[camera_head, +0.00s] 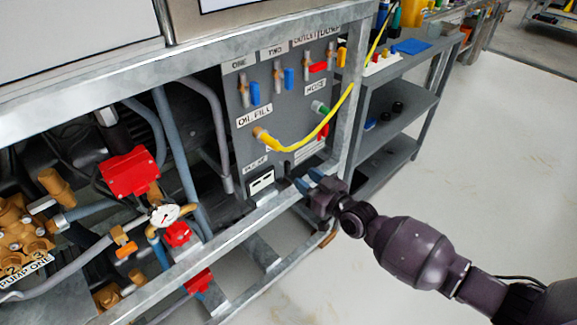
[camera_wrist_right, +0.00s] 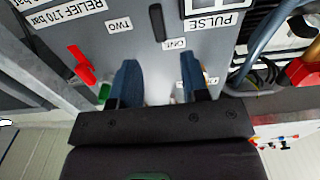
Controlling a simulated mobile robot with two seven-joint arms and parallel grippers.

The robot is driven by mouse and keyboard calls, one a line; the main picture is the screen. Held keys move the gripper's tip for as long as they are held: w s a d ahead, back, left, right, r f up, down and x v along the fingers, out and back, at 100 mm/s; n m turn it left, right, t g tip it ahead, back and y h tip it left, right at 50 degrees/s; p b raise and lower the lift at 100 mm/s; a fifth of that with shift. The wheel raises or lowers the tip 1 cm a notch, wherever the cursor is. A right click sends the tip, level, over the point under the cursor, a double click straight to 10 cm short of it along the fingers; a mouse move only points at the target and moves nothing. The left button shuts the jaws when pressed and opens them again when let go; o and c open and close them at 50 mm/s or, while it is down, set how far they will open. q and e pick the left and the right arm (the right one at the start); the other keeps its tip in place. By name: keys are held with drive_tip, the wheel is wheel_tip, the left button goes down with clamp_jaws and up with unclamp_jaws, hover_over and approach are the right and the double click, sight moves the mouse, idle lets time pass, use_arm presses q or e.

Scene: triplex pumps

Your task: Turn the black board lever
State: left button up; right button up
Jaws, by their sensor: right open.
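The grey board (camera_head: 240,95) carries the levers and labels. A small black lever (camera_wrist_right: 157,22) stands out on the board in the right wrist view, beside the PULSE label (camera_wrist_right: 212,22). It lies beyond the fingertips, between their two lines, and apart from them. My right gripper (camera_head: 309,178) is at the lower right of the board in the head view, its blue fingers open and empty. The open fingers also show in the right wrist view (camera_wrist_right: 158,62). In the head view the black lever is too small to tell clearly. My left gripper is not in view.
A yellow hose (camera_head: 300,144) loops across the board. Red (camera_head: 318,67) and blue (camera_head: 254,93) levers sit higher up. The metal frame post (camera_head: 350,95) stands right of the board. A red lever (camera_wrist_right: 82,65) is left of the fingers. Open floor lies to the right.

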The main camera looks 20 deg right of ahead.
sight(290, 166)
drive_tip(key=x, duration=0.2)
drive_tip(key=b+x, duration=0.1)
drive_tip(key=x, duration=0.2)
drive_tip(key=shift+w+f, duration=0.1)
drive_tip(key=shift+f, duration=0.1)
drive_tip(key=shift+w+a, duration=0.3)
drive_tip(key=shift+w, duration=0.35)
drive_tip(key=shift+w+r, duration=0.15)
drive_tip(key=shift+w, duration=0.05)
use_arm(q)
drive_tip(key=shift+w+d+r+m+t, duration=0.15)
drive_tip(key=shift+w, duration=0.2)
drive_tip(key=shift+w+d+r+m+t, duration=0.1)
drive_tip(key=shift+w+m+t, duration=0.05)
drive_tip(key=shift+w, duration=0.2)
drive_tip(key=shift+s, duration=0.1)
use_arm(e)
clamp_jaws()
